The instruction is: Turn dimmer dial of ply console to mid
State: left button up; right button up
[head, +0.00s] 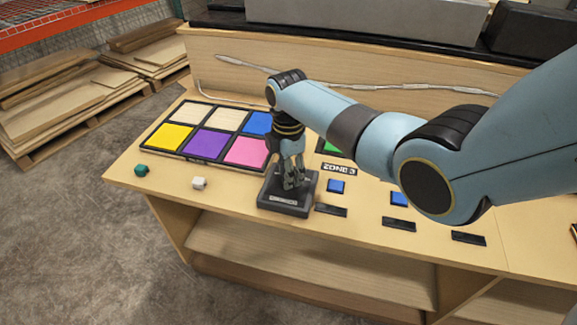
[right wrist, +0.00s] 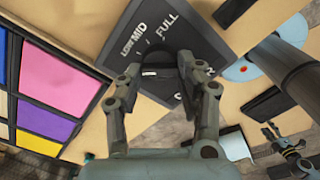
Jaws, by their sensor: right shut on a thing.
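The dimmer dial (right wrist: 163,68) is a dark knob on a black plate (right wrist: 205,45) with white labels LOW, MID and FULL; another label is mostly hidden by a finger. A small pale mark shows on the knob, but I cannot tell which label it points at. In the head view the plate (head: 283,208) sits near the console's front edge, with the dial hidden behind my right gripper (head: 292,184). My right gripper also shows in the right wrist view (right wrist: 161,70), its fingers shut on the dial's sides. What looks like my left gripper (right wrist: 285,142) shows small at lower right, away from the console.
The wooden console (head: 235,200) carries a colored panel grid (head: 163,152) to the left of the plate. Blue buttons (head: 336,186) and black strips (head: 331,210) lie to its right. A green knob (head: 141,170) and white knob (head: 199,183) sit at the left front.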

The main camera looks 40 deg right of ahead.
jog(key=m+p, duration=0.2)
jog(key=m, duration=0.3)
jog(key=shift+w+r+m, duration=0.1)
jog(key=shift+w+m, duration=0.05)
jog(key=shift+m, duration=0.15)
jog(key=m+p, duration=0.1)
jog(key=m, duration=0.2)
jog(key=shift+d, duration=0.1)
jog(key=shift+m+p, duration=0.5)
jog(key=shift+m, duration=1.2)
jog(key=o, duration=1.2)
jog(key=shift+c, duration=0.2)
